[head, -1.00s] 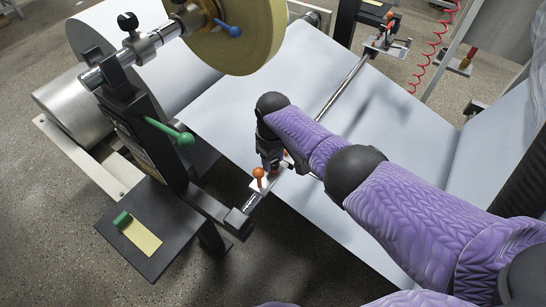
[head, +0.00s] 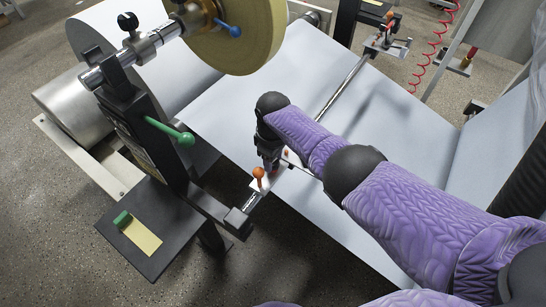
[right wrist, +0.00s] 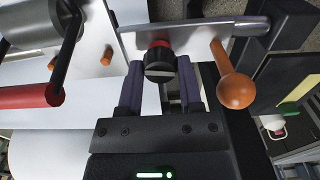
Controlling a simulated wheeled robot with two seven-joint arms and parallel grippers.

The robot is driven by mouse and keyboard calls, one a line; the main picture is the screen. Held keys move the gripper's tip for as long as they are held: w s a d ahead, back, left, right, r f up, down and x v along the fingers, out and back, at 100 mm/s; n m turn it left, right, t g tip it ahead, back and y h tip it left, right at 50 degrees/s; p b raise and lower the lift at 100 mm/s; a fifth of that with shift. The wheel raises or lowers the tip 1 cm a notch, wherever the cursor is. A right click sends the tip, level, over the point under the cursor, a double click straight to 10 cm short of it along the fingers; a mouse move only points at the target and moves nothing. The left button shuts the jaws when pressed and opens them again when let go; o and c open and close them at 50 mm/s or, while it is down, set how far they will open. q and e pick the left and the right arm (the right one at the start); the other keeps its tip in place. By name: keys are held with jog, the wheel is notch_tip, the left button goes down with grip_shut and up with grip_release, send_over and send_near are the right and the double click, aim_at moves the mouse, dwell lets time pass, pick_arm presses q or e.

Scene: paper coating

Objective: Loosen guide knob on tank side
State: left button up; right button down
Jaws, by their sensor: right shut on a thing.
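My right gripper (head: 269,163) reaches down to a small metal guide plate (head: 260,186) on the bar at the tank side. In the right wrist view, its two fingers (right wrist: 159,75) are on either side of a round black knob (right wrist: 159,72) with a red collar, and it is shut on this knob. The knob sits against the metal plate and is mostly hidden by the gripper in the head view. An orange ball-ended lever (head: 258,173) stands beside the gripper; it also shows in the right wrist view (right wrist: 237,90). My left gripper is not in view.
A green-handled lever (head: 184,138) is on the black upright to the left. A black side shelf (head: 150,255) holds a green-and-yellow item. A paper roll (head: 250,40) hangs above. The pale sheet (head: 385,130) runs beneath my right arm. A red-handled lever (right wrist: 30,97) lies left in the right wrist view.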

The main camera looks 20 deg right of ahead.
jog(key=shift+c, duration=1.4)
grip_release()
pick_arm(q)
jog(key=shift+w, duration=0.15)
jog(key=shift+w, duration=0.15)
pick_arm(e)
notch_tip(320, 180, up, 9)
jog(key=p, duration=0.6)
jog(key=shift+r, duration=0.1)
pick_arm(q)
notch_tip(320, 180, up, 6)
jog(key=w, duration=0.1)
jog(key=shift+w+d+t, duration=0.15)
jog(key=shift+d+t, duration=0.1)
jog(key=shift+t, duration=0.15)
pick_arm(e)
jog(key=shift+r, duration=0.35)
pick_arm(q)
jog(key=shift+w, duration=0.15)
